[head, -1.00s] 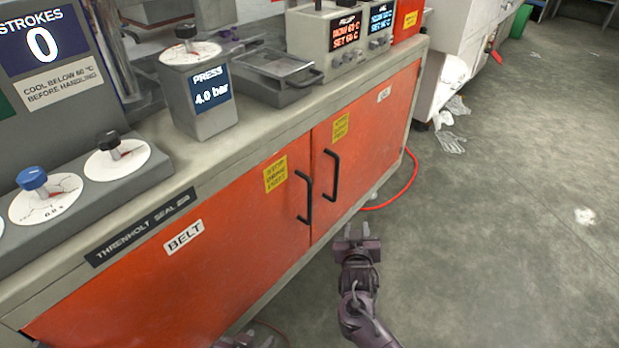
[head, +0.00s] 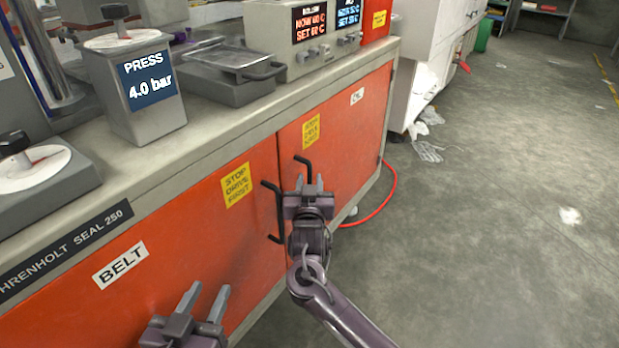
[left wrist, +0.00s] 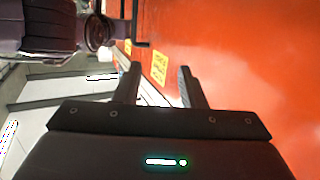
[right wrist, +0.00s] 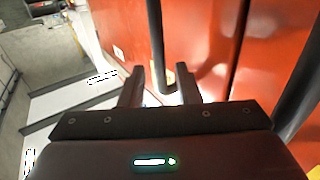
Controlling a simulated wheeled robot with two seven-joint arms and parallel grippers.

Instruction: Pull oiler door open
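The oiler door (head: 350,140) is the right orange door with the small white label; it looks closed. Its black handle (head: 303,162) shows only at the top in the head view, the rest hidden behind my right gripper. My right gripper (head: 308,182) is open in front of it. In the right wrist view the handle bar (right wrist: 157,45) runs in line with the gap between the open fingers (right wrist: 160,72); contact cannot be told. My left gripper (head: 207,292) is open and empty before the BELT door (head: 160,270), also seen in the left wrist view (left wrist: 158,72).
The BELT door's handle (head: 276,212) stands just left of my right gripper. A red hose (head: 388,192) lies on the floor by the cabinet's far end. The worktop above holds a press box (head: 148,120) and a tray (head: 220,75). Floor to the right is open.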

